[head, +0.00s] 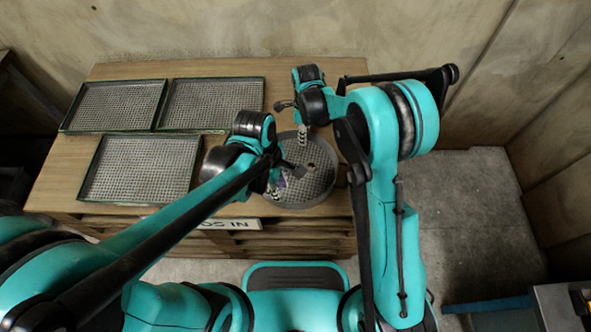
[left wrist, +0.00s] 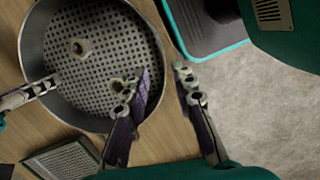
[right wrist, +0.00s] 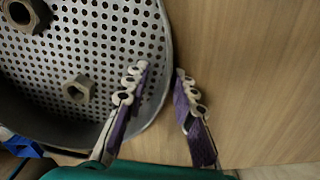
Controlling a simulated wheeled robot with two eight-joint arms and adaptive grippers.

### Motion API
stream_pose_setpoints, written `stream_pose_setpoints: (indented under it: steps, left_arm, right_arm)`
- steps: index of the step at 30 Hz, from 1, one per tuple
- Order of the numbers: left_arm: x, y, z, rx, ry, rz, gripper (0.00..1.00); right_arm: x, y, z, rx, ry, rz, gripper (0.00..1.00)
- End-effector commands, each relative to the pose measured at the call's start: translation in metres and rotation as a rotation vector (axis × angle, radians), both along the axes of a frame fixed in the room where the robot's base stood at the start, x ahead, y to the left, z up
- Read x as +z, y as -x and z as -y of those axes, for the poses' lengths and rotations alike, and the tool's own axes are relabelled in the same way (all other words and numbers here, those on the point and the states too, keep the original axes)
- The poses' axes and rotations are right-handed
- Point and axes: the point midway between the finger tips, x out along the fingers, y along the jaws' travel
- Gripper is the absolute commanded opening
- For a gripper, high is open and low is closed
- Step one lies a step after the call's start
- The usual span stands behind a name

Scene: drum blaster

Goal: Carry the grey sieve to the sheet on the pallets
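The grey sieve (head: 315,185) is a round pan with a perforated floor, resting on a wooden bench top. At least two hex nuts lie in it, one (right wrist: 78,88) near its wall. My left gripper (head: 282,178) is at the near-left rim, open, with one finger inside the sieve (left wrist: 85,50) and one outside. My right gripper (head: 302,133) is at the far rim. In the right wrist view its fingers (right wrist: 160,72) are apart, one on each side of the sieve's rim (right wrist: 166,45). I cannot make out the sheet or the pallets.
Three shallow mesh trays with dark rims lie on the bench left of the sieve: back left (head: 115,105), back middle (head: 210,103) and front (head: 143,168). A lettered sign (head: 230,224) is on the bench front. Bare grey floor (head: 465,200) lies to the right, with walls behind.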

Motion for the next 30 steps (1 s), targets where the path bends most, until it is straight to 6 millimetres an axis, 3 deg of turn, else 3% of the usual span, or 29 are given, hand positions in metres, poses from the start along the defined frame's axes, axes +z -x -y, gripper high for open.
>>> stream_pose_setpoints:
  steps: [6, 11, 14, 24, 30]
  left_arm:
    - [0.026, -0.001, -0.004, -0.001, 0.0, 0.0, 0.26]
    - [0.032, -0.001, -0.005, -0.001, 0.0, 0.0, 0.26]
    - [0.032, -0.001, -0.005, -0.001, 0.0, 0.0, 0.26]
    - [0.032, -0.001, -0.005, -0.001, 0.0, 0.0, 0.26]
    - [0.032, -0.001, -0.005, -0.001, 0.0, 0.0, 0.26]
  right_arm:
    - [0.0, 0.0, 0.0, 0.0, 0.0, 0.0, 0.26]
    - [0.005, 0.0, 0.0, 0.0, 0.0, 0.0, 0.26]
    - [0.017, 0.0, 0.0, 0.0, 0.0, 0.0, 0.26]
    - [0.089, 0.0, 0.0, 0.0, 0.0, 0.0, 0.26]
    - [0.114, 0.0, 0.0, 0.0, 0.0, 0.0, 0.26]
